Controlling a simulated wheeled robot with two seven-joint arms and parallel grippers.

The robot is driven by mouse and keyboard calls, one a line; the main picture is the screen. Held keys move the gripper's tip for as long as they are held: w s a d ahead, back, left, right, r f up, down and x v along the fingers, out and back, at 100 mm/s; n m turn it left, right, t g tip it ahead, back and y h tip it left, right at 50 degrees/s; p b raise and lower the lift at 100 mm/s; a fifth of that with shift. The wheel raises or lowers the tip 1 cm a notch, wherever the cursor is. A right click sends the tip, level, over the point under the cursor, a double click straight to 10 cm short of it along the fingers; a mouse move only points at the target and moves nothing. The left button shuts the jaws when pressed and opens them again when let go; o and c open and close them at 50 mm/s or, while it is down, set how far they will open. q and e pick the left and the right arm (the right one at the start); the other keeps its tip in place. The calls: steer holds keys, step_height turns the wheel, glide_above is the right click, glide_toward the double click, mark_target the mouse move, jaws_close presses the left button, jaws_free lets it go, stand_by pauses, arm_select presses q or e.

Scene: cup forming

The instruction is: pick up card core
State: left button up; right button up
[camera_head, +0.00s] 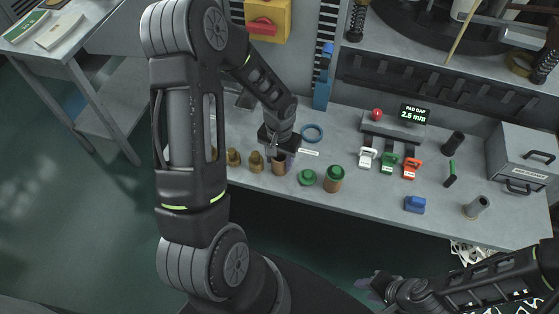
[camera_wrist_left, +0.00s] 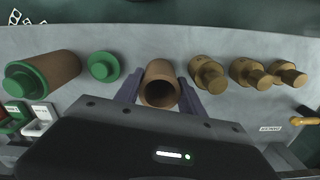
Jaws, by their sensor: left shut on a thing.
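The card core (camera_head: 279,167) is a brown hollow tube standing upright on the bench. In the left wrist view the card core (camera_wrist_left: 160,86) shows its open top between the two fingers. My left gripper (camera_head: 277,151) reaches down from above and is shut on the tube; its fingers also show in the left wrist view (camera_wrist_left: 160,92). I cannot tell whether the tube's base is off the bench. My right gripper (camera_head: 380,284) is at the lower right, in front of the bench and away from the tube; its jaws are too small and dark to read.
Several brass plugs (camera_head: 257,161) stand left of the tube. A green cap (camera_head: 307,178) and a brown cylinder with a green top (camera_head: 333,180) stand to its right.

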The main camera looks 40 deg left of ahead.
arm_select(q)
step_height(320, 180, up, 10)
steer(key=b, duration=0.1)
stand_by(0.4)
